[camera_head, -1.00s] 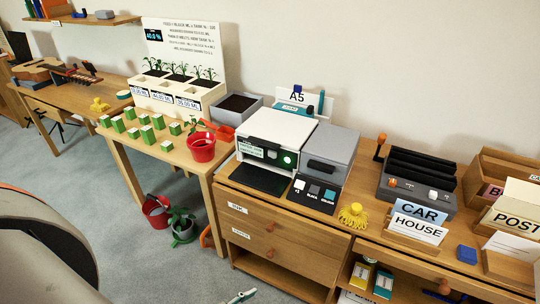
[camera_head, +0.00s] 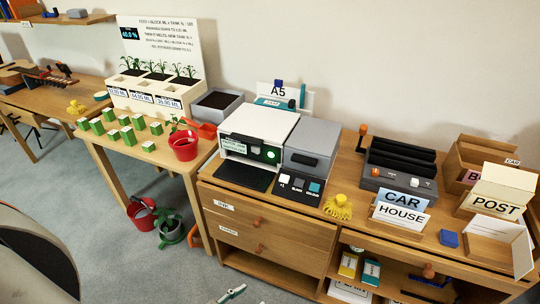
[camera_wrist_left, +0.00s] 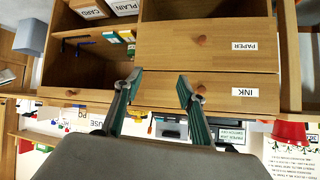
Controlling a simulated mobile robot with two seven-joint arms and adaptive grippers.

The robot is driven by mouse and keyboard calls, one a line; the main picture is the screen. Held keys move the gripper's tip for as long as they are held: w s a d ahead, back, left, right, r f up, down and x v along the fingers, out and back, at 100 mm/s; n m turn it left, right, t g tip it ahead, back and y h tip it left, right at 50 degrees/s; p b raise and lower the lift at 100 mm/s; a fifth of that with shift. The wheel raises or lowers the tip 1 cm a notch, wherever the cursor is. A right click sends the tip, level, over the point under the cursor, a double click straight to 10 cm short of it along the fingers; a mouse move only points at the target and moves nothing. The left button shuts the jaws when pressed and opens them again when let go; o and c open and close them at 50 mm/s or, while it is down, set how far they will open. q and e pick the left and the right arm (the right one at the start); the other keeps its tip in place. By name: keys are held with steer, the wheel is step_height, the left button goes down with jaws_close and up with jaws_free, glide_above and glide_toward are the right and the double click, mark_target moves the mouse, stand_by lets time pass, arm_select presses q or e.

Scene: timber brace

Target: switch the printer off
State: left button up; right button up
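The printer (camera_head: 262,122) stands on the wooden cabinet in the head view, with a white body, a dark front and a grey unit on its right. A small pale text label (camera_head: 235,146) and a round white-green spot (camera_head: 272,154) are on its front. A dark key panel (camera_head: 299,188) with white, black and blue keys sits before the grey unit. In the left wrist view the printer (camera_wrist_left: 172,131) appears inverted, partly behind the fingers. My left gripper (camera_wrist_left: 158,85) is open and empty before the drawers; its tip shows at the bottom of the head view (camera_head: 232,293). My right gripper is out of view.
Ink and paper drawers (camera_head: 262,228) are below the printer. A yellow tassel-like object (camera_head: 338,206) lies to its right, before a dark slotted device (camera_head: 400,165). A red pot (camera_head: 184,146) and several green blocks stand on the left table. Open floor lies in front.

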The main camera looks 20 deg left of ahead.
arm_select(q)
jaws_close()
stand_by(1.3)
